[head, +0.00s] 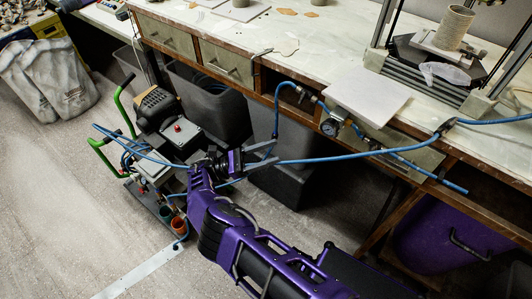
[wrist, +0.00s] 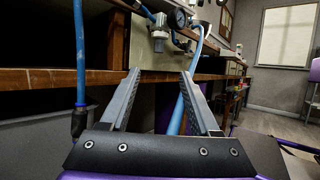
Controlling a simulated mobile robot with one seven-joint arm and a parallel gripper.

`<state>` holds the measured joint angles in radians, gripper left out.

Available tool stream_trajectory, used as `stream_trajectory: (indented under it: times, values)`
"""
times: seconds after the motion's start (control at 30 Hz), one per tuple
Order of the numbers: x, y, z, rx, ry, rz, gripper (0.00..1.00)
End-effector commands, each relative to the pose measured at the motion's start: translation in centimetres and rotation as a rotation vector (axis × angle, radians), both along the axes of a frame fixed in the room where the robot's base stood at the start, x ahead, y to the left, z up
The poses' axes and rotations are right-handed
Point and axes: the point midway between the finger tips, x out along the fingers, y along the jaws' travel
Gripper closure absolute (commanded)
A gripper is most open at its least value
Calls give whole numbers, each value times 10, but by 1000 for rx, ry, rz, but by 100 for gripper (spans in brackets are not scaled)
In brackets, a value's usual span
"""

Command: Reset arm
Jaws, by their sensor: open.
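My purple arm reaches from the bottom of the head view toward the workbench. My gripper (head: 272,153) is at the arm's end, beside the bench's front edge and above the dark bins. In the wrist view my gripper (wrist: 160,80) shows two grey ridged fingers spread apart, with nothing between their tips. The bench's wooden edge (wrist: 50,79) lies beyond the fingers. A blue hose (wrist: 177,116) shows behind the right finger.
A blue hose (head: 345,156) runs across the bench front by the gripper. A pressure gauge (head: 330,127) hangs at the bench edge. A cart with green handles (head: 122,97) stands left of my gripper. Dark bins (head: 208,102) sit under the bench. The floor (head: 60,190) at left is mostly clear.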

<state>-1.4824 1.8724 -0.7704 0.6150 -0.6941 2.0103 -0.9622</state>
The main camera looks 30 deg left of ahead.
Motion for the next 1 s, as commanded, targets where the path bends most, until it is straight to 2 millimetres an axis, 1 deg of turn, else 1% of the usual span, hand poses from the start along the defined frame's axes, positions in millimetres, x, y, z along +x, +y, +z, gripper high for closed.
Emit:
stream_trajectory:
  times: [0.23, 0.77, 0.87, 0.97, 1.0]
  values:
    - [-5, 6, -3, -1, 5, 11, 37]
    - [-5, 6, -2, 1, 5, 12, 37]
    - [2, 8, 12, 24, -22, 18, 37]
    - [21, 14, 52, 89, -102, 38, 37]
    - [32, 15, 76, 125, -150, 48, 37]
